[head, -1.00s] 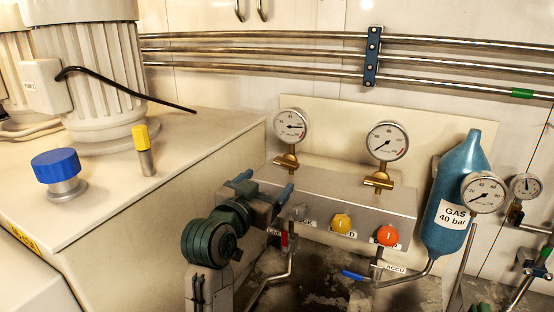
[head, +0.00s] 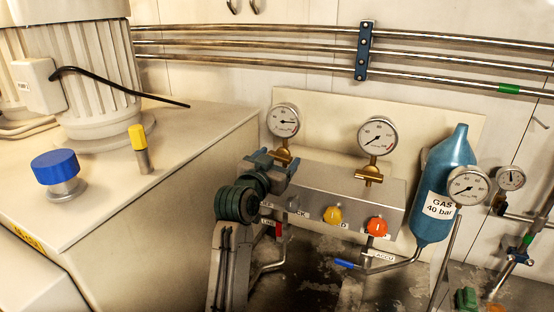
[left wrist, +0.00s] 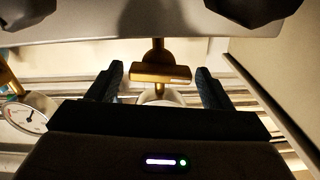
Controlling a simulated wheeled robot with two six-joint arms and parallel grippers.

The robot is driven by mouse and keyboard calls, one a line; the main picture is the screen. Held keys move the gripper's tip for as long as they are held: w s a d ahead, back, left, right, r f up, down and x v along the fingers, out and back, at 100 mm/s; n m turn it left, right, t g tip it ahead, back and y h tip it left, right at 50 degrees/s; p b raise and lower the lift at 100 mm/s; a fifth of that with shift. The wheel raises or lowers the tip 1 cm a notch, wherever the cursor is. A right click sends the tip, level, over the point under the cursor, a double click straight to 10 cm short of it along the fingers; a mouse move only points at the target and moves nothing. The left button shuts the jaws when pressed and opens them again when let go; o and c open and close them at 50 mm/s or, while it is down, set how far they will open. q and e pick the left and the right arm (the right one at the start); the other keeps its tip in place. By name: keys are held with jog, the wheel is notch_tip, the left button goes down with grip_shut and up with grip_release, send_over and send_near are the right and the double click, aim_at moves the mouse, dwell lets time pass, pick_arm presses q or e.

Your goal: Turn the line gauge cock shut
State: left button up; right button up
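The left round gauge (head: 283,120) stands on a brass stem above the grey manifold block, and its brass cock (head: 281,155) is partly hidden behind my gripper. My left gripper (head: 274,161) is at this cock, low in front of the gauge. In the left wrist view the brass cock handle (left wrist: 160,74) lies crosswise between the two dark fingers of my open left gripper (left wrist: 159,70). A gap shows on each side of the handle, and I see no finger touching it. My right gripper is not in view.
A second gauge (head: 377,136) with its own brass cock (head: 369,173) stands to the right. Yellow (head: 332,215) and orange (head: 376,227) knobs are on the block's front. A blue gas bottle (head: 445,185) stands further right. The beige cabinet (head: 160,210) borders my arm on the left.

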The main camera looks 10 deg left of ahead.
pick_arm(q)
jog(key=c, duration=0.7)
jog(key=shift+c, duration=0.2)
jog(key=shift+n+p, duration=0.6)
jog(key=shift+n, duration=0.2)
jog(key=o, duration=1)
